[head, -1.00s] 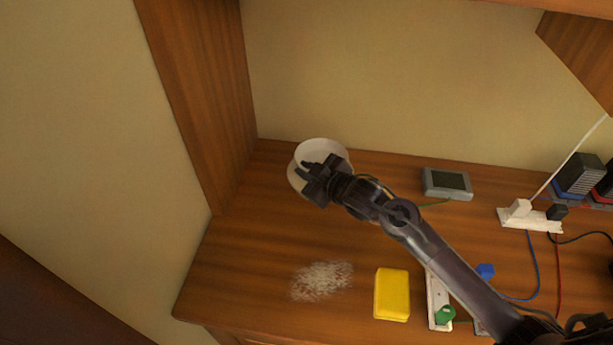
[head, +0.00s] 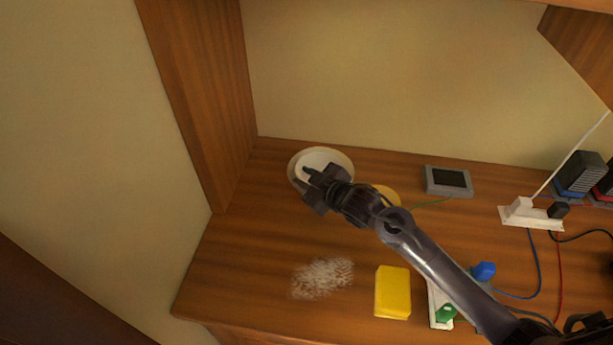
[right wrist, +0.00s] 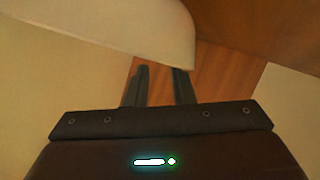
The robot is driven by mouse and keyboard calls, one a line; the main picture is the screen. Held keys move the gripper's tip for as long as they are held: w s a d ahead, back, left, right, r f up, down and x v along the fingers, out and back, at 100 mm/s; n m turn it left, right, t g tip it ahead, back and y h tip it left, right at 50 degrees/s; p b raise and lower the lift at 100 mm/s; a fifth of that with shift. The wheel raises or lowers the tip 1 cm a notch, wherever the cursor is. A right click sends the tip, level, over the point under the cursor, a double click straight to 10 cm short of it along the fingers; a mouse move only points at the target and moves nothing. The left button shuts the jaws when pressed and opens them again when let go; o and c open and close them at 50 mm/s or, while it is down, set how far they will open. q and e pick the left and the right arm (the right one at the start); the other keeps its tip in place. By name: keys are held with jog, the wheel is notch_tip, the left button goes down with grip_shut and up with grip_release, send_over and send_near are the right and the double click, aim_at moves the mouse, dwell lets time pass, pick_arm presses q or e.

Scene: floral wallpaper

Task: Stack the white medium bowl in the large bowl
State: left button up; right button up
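The white medium bowl (head: 322,157) sits inside the rim of the large bowl (head: 349,165), at the back left of the wooden desk. My right gripper (head: 304,177) is over the near left side of the two bowls and hides part of them. In the right wrist view, its two fingers (right wrist: 161,70) stand apart with a gap between them and nothing visibly clamped. The pale side of a bowl (right wrist: 120,25) shows just beyond the fingertips, with another pale curved surface (right wrist: 60,90) at the left. My left gripper is not in view.
A wooden side panel (head: 205,90) and the back wall stand close to the bowls. A round tan thing (head: 386,193) is partly behind my right arm. A grey device (head: 447,181), power strip (head: 530,214) and yellow sponge (head: 392,292) lie rightward. White speckles (head: 322,278) mark the front.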

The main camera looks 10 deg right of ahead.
jog(key=shift+o, duration=1)
jog(key=shift+r, duration=0.1)
jog(key=shift+r, duration=0.3)
jog(key=v, duration=1.2)
jog(key=shift+r, duration=0.3)
